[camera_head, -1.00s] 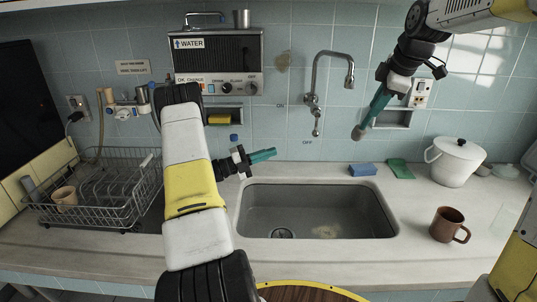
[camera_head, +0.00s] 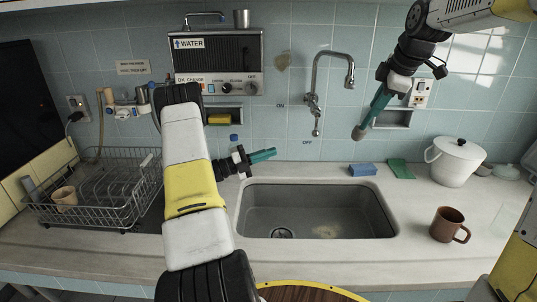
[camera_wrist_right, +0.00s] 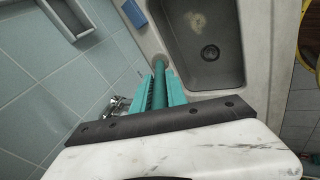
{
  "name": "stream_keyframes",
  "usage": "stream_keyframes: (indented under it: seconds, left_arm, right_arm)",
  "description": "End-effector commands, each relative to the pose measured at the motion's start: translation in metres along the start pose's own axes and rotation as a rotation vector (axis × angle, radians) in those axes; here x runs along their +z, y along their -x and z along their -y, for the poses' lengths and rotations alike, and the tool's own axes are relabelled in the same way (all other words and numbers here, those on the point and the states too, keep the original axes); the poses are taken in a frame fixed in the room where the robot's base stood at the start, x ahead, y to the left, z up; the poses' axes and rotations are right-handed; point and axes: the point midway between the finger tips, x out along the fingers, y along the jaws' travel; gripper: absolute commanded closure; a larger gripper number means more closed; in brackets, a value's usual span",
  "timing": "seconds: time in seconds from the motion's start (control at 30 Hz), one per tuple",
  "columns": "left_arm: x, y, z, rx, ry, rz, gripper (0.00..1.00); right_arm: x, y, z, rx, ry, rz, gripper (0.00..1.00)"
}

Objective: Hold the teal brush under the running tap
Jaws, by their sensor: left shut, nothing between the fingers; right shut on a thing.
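My right gripper (camera_head: 382,99) is shut on the teal brush (camera_head: 367,120), up in front of the wall to the right of the tap. The brush tilts down to the left, with its greyish head lowest and apart from the tap. In the right wrist view the brush (camera_wrist_right: 159,72) lies between two teal fingers. The chrome tap (camera_head: 315,75) is on the wall above the grey sink (camera_head: 370,215), its spout curving right and down. No water stream is visible below the spout. My left gripper (camera_head: 263,156) is shut and empty near the sink's back left corner.
A blue sponge (camera_head: 362,170) and a green pad (camera_head: 401,169) lie behind the sink. A white lidded pot (camera_head: 457,165) and a brown mug (camera_head: 447,225) stand to the right. A dish rack (camera_head: 100,190) stands at left.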

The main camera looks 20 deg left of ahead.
Motion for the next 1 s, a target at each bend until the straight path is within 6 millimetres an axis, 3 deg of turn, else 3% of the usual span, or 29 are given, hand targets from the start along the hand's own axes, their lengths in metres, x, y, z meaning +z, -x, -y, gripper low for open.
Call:
stream_keyframes:
  seconds: [0.6, 1.0]
  left_arm:
    - [0.000, 0.000, 0.000, 0.000, 0.000, 0.000, 1.00]
    - [0.000, 0.000, 0.000, 0.000, 0.000, 0.000, 1.00]
  right_arm:
    - [0.010, 0.054, 0.020, 0.003, 0.000, 0.001, 1.00]
    - [0.010, 0.058, 0.022, 0.000, 0.000, 0.000, 1.00]
